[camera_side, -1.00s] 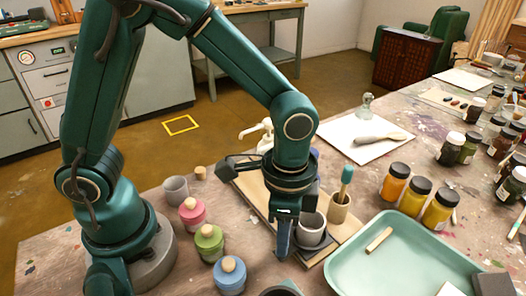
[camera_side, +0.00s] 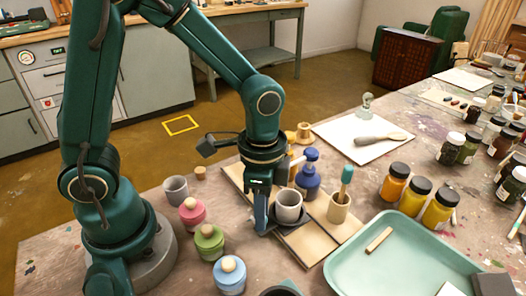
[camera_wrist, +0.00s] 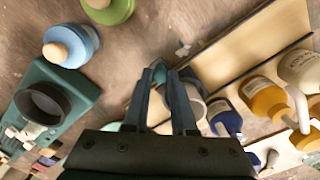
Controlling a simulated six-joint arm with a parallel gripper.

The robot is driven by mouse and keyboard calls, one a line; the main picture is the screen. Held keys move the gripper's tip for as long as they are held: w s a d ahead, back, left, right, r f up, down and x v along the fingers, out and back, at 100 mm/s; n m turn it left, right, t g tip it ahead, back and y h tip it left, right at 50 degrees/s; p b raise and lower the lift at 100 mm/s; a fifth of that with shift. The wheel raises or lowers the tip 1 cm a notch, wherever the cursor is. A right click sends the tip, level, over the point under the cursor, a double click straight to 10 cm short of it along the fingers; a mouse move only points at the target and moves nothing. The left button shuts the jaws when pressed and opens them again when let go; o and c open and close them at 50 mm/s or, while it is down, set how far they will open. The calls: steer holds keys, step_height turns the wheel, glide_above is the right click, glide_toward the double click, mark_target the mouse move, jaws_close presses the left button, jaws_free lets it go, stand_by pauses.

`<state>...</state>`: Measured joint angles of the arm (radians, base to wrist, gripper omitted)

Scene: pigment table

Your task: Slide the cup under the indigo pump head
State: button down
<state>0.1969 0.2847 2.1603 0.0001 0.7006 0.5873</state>
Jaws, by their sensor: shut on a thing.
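A pale grey cup (camera_side: 288,204) stands upright on a small dark base on the wooden board. My gripper (camera_side: 261,217) points down at the cup's left side and is shut on it; the exact contact is hard to see. In the wrist view the cup (camera_wrist: 196,98) shows partly behind the right finger of my gripper (camera_wrist: 160,80). The indigo pump bottle (camera_side: 307,182), with its blue head (camera_side: 311,155), stands just behind and right of the cup. In the wrist view the bottle (camera_wrist: 224,118) is right of the cup. I cannot tell whether the cup is under the spout.
A beige holder with a teal-tipped brush (camera_side: 339,208) stands right of the cup. Pink (camera_side: 192,214), green (camera_side: 209,243) and blue jars (camera_side: 229,277) stand left; a green tray (camera_side: 345,270) lies right.

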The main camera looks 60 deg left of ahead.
steer(key=shift+w+a, duration=0.1)
steer(key=shift+a, duration=1.35)
steer(key=c, duration=0.7)
jaws_free()
steer(key=shift+c, duration=0.2)
steer(key=shift+r, duration=2.6)
